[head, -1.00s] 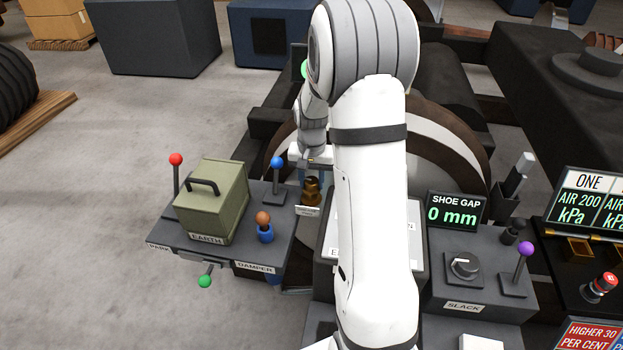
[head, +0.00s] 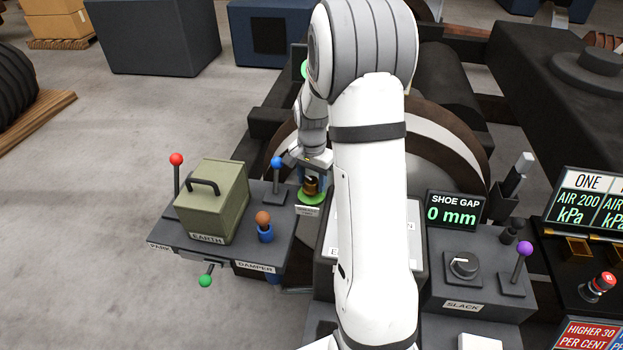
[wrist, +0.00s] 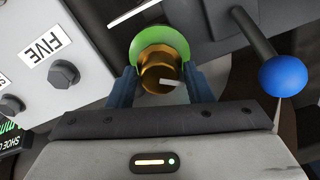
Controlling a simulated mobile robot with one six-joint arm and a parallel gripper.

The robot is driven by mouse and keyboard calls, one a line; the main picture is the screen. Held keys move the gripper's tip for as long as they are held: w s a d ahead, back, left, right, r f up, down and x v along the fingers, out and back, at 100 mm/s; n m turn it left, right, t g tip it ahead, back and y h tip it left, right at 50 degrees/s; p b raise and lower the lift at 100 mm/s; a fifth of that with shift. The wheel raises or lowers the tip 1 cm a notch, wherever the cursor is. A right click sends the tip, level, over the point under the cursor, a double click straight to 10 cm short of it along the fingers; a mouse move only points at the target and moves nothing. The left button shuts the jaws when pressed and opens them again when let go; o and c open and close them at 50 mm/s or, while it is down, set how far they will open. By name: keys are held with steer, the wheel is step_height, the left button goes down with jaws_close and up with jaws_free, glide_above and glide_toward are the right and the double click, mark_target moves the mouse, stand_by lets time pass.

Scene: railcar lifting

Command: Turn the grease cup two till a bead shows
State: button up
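The grease cup is a brass, stepped knob (head: 311,186) behind the control box on the left, with a small white label (head: 307,211) in front, too small to read. A bright green ring (head: 312,198) shows around its base. In the wrist view the brass cup (wrist: 160,72) sits between my two blue fingers, with the green ring (wrist: 150,42) beyond it. My gripper (wrist: 161,85) is closed on the cup, one finger against each side. My arm hides part of the area right of the cup in the head view.
A blue-knobbed lever (head: 277,163) stands close left of the cup; its ball (wrist: 283,76) is near my gripper in the wrist view. An olive box marked EARTH (head: 211,202) and an orange-topped knob (head: 263,219) are further left. The SHOE GAP display (head: 454,211) reads 0 mm.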

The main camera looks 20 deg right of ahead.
mark_target(312, 179)
steer(key=shift+o, duration=1)
step_height(312, 179, up, 7)
steer(key=shift+f+p, duration=0.1)
steer(key=shift+p, duration=0.35)
steer(key=shift+r, duration=0.5)
steer(key=shift+s+r, duration=0.1)
steer(key=shift+r, duration=0.1)
steer(key=s+a+r+n+t+p, duration=0.1)
steer(key=s+a+r+n+p, duration=0.3)
steer(key=s+r, duration=0.4)
steer(key=s+a+r+n+t+p, duration=0.1)
steer(key=s+a+r+n+p, duration=0.3)
steer(key=s, duration=1)
step_height(312, 179, up, 5)
steer(key=a+n, duration=0.2)
steer(key=a, duration=0.1)
steer(key=shift+s+f+n+t+p, duration=0.15)
steer(key=shift+s+n+t+p, duration=0.15)
steer(key=shift+n+p, duration=0.1)
